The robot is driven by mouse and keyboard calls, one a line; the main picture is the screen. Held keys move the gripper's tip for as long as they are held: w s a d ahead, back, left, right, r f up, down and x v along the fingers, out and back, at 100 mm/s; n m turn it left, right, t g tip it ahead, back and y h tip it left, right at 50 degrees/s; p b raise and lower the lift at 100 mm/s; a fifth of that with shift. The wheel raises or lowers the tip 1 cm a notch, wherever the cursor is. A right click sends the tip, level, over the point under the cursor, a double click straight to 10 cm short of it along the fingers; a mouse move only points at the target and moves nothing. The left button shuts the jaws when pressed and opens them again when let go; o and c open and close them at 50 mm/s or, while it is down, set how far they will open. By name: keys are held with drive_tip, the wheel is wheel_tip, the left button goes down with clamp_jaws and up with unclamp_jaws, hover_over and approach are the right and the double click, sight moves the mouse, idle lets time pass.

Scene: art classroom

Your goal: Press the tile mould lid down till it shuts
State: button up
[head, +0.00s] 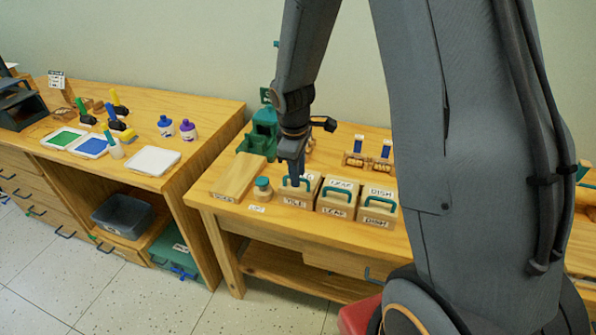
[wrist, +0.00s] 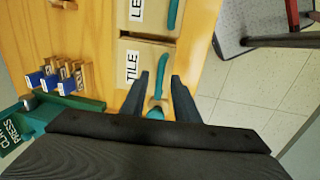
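The tile mould (head: 298,202) is a pale wooden box on the workbench, with a TILE label on its front and a teal handle on its lid. In the wrist view its lid (wrist: 133,82) shows a TILE label and the teal handle (wrist: 162,68). My gripper (head: 293,184) is just above the lid in the head view. In the wrist view my gripper (wrist: 160,76) has its fingers apart, one on each side of the handle, with gaps visible. My arm hides part of the lid, and I cannot tell whether it is fully shut.
The leaf mould (head: 334,211) and dish mould (head: 376,219) stand close to its right. A teal-lidded jar (head: 263,188) and a wooden board (head: 238,178) are to its left. A green clay press (head: 262,130) and small racks (head: 368,161) stand behind. The bench front edge is near.

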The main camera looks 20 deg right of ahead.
clamp_jaws()
